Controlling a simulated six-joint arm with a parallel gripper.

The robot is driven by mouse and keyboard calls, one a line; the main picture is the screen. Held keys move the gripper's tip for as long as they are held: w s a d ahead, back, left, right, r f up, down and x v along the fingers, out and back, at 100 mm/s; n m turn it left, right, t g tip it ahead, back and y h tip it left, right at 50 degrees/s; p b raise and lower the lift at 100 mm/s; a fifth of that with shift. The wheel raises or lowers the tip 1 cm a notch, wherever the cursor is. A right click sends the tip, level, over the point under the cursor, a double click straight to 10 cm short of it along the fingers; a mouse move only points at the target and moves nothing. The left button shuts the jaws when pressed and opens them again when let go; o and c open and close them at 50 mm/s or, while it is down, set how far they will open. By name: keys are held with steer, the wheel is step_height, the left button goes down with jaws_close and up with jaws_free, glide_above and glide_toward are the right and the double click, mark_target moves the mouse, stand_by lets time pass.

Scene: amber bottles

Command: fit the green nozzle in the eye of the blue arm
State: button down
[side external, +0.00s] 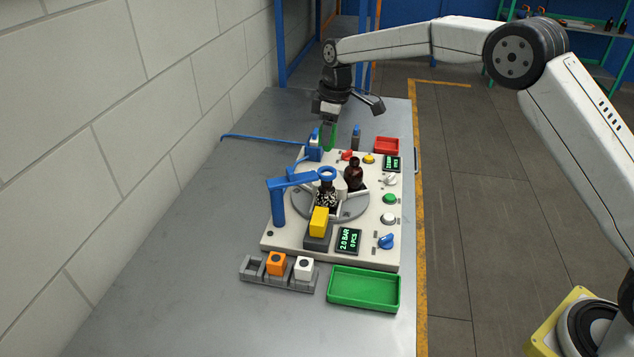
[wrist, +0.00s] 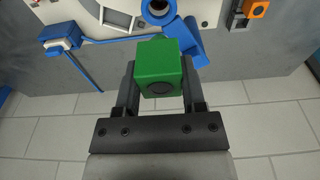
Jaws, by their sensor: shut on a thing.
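My gripper (side external: 329,122) is shut on the green nozzle (side external: 329,137), held in the air near the far end of the white machine board. In the wrist view the nozzle (wrist: 160,66) is a green block with a dark round hole, between the two fingers of my gripper (wrist: 158,84). The blue arm (side external: 278,202) stands on a post at the board's left. Its ring-shaped eye (side external: 327,172) is over the turntable, apart from the nozzle. In the wrist view the eye (wrist: 157,8) is partly cut off at the top edge.
An amber bottle (side external: 353,174) stands on the grey turntable (side external: 350,209). A yellow block (side external: 319,221) sits in front. A grey rack (side external: 252,273) holds orange and white blocks, next to a green tray (side external: 364,304). A blue hose (side external: 262,138) runs left. The table's left side is clear.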

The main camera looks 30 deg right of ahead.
mark_target(328, 150)
steer(key=shift+f, duration=0.2)
steer(key=shift+f, duration=2.5)
steer(key=shift+f, duration=1.2)
stand_by(1.3)
steer(key=shift+c, duration=0.5)
jaws_free()
steer(key=shift+o, duration=0.5)
steer(key=shift+r, duration=0.1)
steer(key=shift+r, duration=2.9)
